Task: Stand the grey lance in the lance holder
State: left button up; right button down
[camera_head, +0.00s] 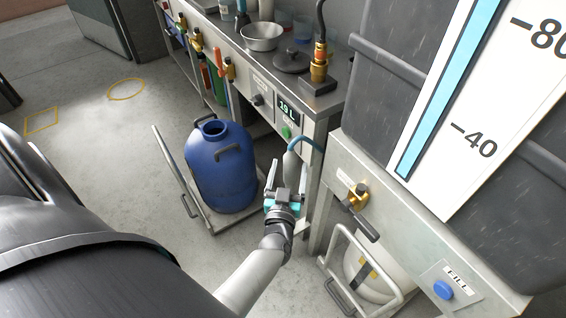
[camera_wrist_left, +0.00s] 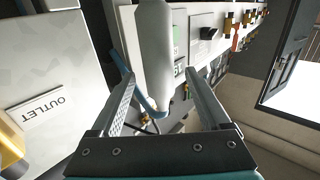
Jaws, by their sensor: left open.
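A pale grey, rounded body with a blue hose, which looks like the grey lance (camera_head: 291,164), hangs upright by the counter's front leg in the head view. It also shows in the left wrist view (camera_wrist_left: 155,45), ahead of and between the fingers. My left gripper (camera_head: 288,168) is open around or just in front of it, and I cannot tell whether a finger touches it. The lance's far end is hidden. I cannot make out the lance holder for certain. My right gripper is not in view.
A blue drum (camera_head: 225,165) stands on a low trolley left of my left gripper. The counter holds a metal bowl (camera_head: 261,37) and a brass fitting (camera_head: 319,62) on a black block. A brass valve (camera_head: 357,195) and a white canister (camera_head: 372,275) are at right. The floor at left is clear.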

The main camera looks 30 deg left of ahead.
pick_arm(q)
jog(key=p+v, duration=0.3)
jog(key=v, duration=1)
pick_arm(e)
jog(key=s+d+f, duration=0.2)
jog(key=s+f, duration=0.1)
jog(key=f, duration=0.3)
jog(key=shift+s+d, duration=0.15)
pick_arm(q)
jog(key=shift+w+r, duration=0.1)
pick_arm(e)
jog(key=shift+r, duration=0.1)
